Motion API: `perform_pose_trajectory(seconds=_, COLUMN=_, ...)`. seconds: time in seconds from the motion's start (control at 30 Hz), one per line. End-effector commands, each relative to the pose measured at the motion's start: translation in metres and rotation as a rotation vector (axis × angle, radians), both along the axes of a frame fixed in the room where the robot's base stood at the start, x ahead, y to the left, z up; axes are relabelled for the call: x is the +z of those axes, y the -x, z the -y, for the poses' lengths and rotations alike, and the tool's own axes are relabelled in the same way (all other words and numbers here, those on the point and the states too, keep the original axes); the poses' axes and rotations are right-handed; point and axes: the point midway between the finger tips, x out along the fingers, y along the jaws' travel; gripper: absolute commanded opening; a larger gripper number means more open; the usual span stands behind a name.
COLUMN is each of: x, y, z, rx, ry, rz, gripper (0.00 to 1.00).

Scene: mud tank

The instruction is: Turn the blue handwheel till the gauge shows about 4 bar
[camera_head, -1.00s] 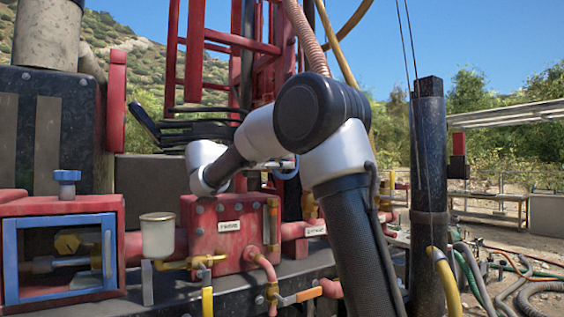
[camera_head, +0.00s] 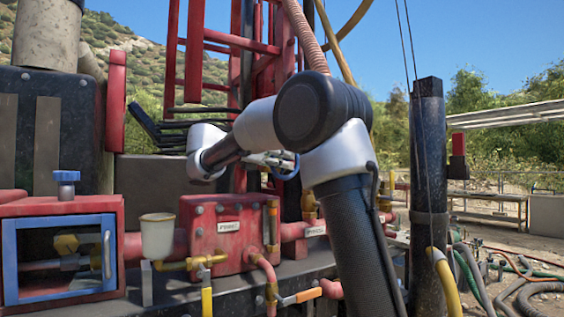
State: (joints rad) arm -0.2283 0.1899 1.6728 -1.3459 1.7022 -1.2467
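A blue curved rim, which looks like the blue handwheel (camera_head: 287,174), shows just left of my upper arm; the arm hides most of it. My gripper (camera_head: 275,160) shows as a small grey shape by this rim, partly hidden by my arm. It overlaps the rim in the picture; I cannot tell if it touches, nor whether its fingers are open. A smaller blue knob (camera_head: 66,184) stands upright on a red box at the left. I cannot make out a gauge or its reading.
A red block (camera_head: 222,241) with brass fittings and pipes sits below my forearm. A pale cup (camera_head: 158,236) stands left of it. A blue-framed opening (camera_head: 60,295) is at far left. A dark post (camera_head: 429,160) rises right of my arm. Hoses lie at lower right.

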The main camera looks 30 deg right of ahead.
Motion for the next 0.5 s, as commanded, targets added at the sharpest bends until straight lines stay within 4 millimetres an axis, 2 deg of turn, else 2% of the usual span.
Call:
perform_pose_trajectory(seconds=0.27, x=0.001, y=0.0, z=-0.004, rx=0.0, ry=0.0, rz=0.0, gripper=0.27)
perform_pose_trajectory(seconds=0.37, x=0.002, y=0.0, z=-0.016, rx=0.002, ry=0.0, rz=0.0, gripper=0.27)
perform_pose_trajectory(seconds=0.5, x=0.008, y=0.001, z=-0.046, rx=0.004, ry=0.0, rz=0.001, gripper=0.27)
